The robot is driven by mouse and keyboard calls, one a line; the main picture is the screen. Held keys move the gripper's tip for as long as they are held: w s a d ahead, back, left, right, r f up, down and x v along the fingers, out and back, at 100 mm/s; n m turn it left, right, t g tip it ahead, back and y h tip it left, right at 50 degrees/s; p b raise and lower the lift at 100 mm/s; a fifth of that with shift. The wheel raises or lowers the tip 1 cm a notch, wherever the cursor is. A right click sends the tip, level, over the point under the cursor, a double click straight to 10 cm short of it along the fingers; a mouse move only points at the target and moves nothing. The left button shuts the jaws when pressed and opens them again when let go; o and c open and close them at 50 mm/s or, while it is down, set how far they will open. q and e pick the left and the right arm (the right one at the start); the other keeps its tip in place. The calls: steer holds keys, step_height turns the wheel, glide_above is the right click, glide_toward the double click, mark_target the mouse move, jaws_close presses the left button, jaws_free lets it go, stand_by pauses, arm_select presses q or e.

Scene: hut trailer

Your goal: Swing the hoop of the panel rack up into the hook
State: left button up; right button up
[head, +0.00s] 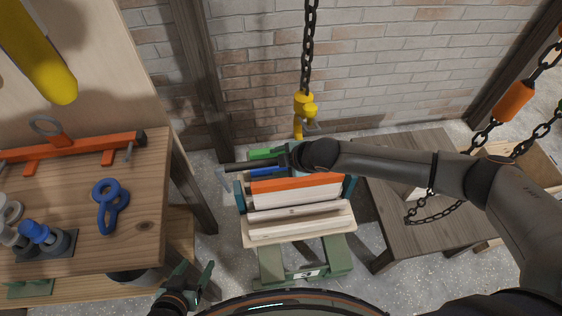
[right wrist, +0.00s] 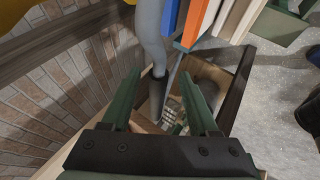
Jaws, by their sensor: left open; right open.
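The panel rack (head: 298,233) stands in the middle of the head view, with orange, white, blue and wood-coloured panels upright in it. The hoop (head: 223,178) shows as a grey bent bar with a dark sleeve, low at the rack's left side. In the right wrist view the hoop (right wrist: 152,30) comes down between my fingers' lines; contact cannot be told. My right gripper (head: 268,155) is open over the rack's far side, also in the wrist view (right wrist: 160,88). The yellow hook (head: 303,112) hangs from a chain beyond the rack. My left gripper (head: 192,285) is open and empty, low left.
A wooden workbench (head: 155,200) with an orange bar tool (head: 70,148) and blue parts (head: 110,205) stands at left. A low wooden table (head: 420,238) stands at right, with chains (head: 470,150) hanging near it. A brick wall (head: 400,60) closes the back.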

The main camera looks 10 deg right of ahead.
steer(key=shift+s+d, duration=0.3)
steer(key=shift+s, duration=0.15)
steer(key=s+d+r+p, duration=0.1)
steer(key=d+r, duration=0.1)
steer(key=r, duration=0.4)
steer(key=s+d+r+p, duration=0.1)
steer(key=d+r+p, duration=0.1)
steer(key=r, duration=0.5)
steer(key=shift+d, duration=0.8)
steer(key=shift+s+a, duration=0.1)
stand_by(0.9)
